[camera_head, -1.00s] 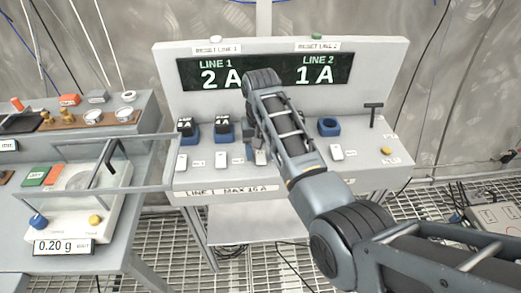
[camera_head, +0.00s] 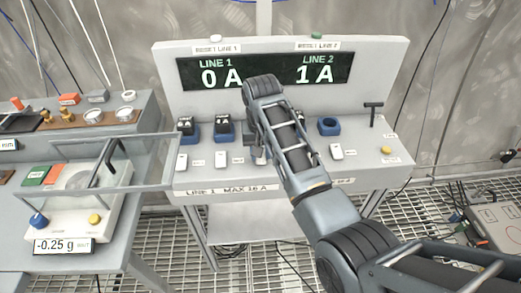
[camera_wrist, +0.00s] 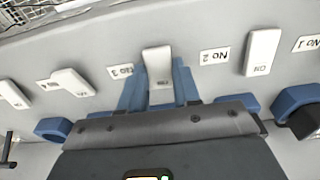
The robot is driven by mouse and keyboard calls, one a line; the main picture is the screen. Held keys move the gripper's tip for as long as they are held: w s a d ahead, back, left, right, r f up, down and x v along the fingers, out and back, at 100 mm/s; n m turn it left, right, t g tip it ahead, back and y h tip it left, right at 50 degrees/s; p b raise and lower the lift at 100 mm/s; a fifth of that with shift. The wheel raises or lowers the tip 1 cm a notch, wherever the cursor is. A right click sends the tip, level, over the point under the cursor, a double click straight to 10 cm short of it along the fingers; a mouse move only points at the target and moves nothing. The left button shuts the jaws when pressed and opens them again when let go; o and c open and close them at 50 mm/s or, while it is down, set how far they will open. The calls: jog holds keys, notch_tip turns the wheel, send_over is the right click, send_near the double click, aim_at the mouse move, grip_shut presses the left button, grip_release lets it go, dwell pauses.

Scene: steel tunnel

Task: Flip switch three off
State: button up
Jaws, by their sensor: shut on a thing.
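Switch three (camera_wrist: 157,66) is a white rocker on the sloping grey panel (camera_wrist: 205,80), with a "No 3" label (camera_wrist: 120,71) to its left in the wrist view. My gripper (camera_wrist: 158,88) has its blue fingers on both sides of this switch and is shut on it. The lettering on the switch is too small to read surely. In the head view my arm hides most of switch three and the gripper. The display (camera_head: 262,72) reads LINE 1 0 A and LINE 2 1 A.
Switch two (camera_wrist: 262,52) and another switch (camera_wrist: 72,82) flank it closely. Blue sockets with black plugs (camera_head: 222,127) stand behind the switches, and an empty blue socket (camera_head: 329,126) is to the right. A balance (camera_head: 80,205) stands on the left table.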

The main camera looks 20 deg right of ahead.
aim_at(261, 163)
jog(key=shift+s+t, duration=0.15)
jog(key=shift+t, duration=0.25)
jog(key=o, duration=1.1)
jog(key=shift+c, duration=0.2)
notch_tip(261, 163, up, 8)
jog(key=s, duration=0.1)
jog(key=shift+s+a+f+b, duration=0.2)
jog(key=shift+s+a+b, duration=0.1)
jog(key=shift+b, duration=0.15)
